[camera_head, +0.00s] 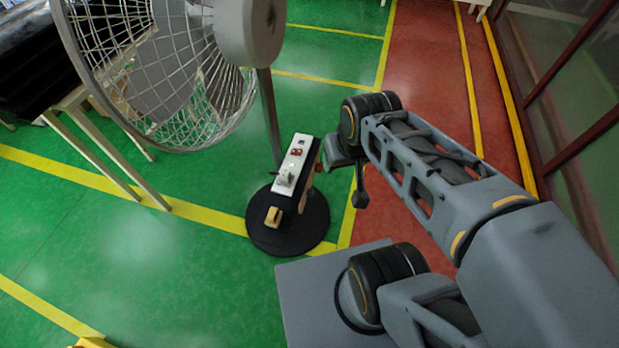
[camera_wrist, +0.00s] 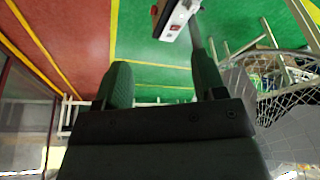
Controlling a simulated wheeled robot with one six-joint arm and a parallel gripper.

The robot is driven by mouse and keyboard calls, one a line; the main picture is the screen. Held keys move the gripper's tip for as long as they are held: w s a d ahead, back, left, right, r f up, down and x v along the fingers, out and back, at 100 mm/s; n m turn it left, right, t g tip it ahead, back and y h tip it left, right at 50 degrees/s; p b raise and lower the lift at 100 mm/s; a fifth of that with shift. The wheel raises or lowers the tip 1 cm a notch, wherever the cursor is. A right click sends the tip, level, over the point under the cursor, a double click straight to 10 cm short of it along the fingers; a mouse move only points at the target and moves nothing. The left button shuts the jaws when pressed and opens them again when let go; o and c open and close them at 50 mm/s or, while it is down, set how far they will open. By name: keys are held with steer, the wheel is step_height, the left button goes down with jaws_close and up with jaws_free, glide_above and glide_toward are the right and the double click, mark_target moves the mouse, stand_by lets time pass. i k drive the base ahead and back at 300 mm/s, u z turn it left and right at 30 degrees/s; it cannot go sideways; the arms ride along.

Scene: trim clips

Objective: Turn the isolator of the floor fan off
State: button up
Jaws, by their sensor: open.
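The floor fan (camera_head: 250,35) stands at upper left in the head view, on a pole and a round black base (camera_head: 310,228). A box with a white top panel (camera_head: 296,158) is beside the pole. The panel carries a red part (camera_head: 296,152), a small green spot and a pale raised piece (camera_head: 287,176), perhaps the isolator handle; its exact position is too small to tell. My gripper (camera_head: 340,178) is just right of the box, apparently apart from it. In the wrist view my open, empty gripper (camera_wrist: 160,65) shows two dark fingers, with the box (camera_wrist: 178,18) beyond them at the top.
A yellow-tan block (camera_head: 273,216) is on the front of the fan base. A dark-topped table (camera_head: 60,100) stands at left. The wire fan cage (camera_head: 205,100) overhangs the area left of the box. A glazed wall (camera_head: 580,90) is at right. Green floor lies open at lower left.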

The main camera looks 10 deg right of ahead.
mark_target(319, 168)
steer(key=k, duration=0.5)
steer(key=z, duration=0.6)
steer(key=i, duration=0.65)
steer(key=z, duration=0.65)
steer(key=i, duration=0.35)
steer(key=u, duration=1.85)
